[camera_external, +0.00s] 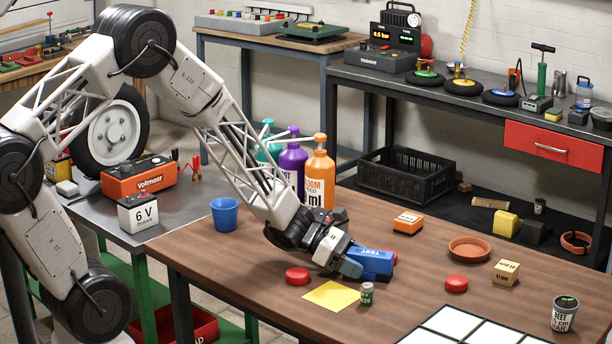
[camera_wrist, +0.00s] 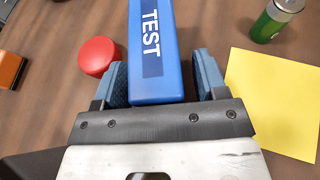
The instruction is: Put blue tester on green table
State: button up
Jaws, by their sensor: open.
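The blue tester (camera_external: 376,264), marked TEST, lies on the brown wooden table (camera_external: 250,262). In the wrist view the tester (camera_wrist: 152,50) runs lengthwise between my two blue-grey fingers. My gripper (camera_external: 352,264) is low over the tabletop at the tester's near end. My gripper in the wrist view (camera_wrist: 160,72) is open, with a finger on each side of the tester and a visible gap at the right finger. The green table, a metal-topped bench with green legs (camera_external: 146,298), stands at the left.
An orange Voltmoor unit (camera_external: 139,179) and a white 6 V battery (camera_external: 138,212) stand on the green table. A red disc (camera_external: 297,276), yellow paper (camera_external: 332,296) and green can (camera_external: 367,294) lie near my gripper. A blue cup (camera_external: 225,214) and tall bottles (camera_external: 320,176) stand farther back.

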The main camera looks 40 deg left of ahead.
jog(key=shift+r, duration=0.15)
jog(key=shift+a+r, duration=0.15)
jog(key=shift+a, duration=0.15)
jog(key=shift+v, duration=5.7)
jog(key=shift+o, duration=0.4)
jog(key=shift+s, duration=0.15)
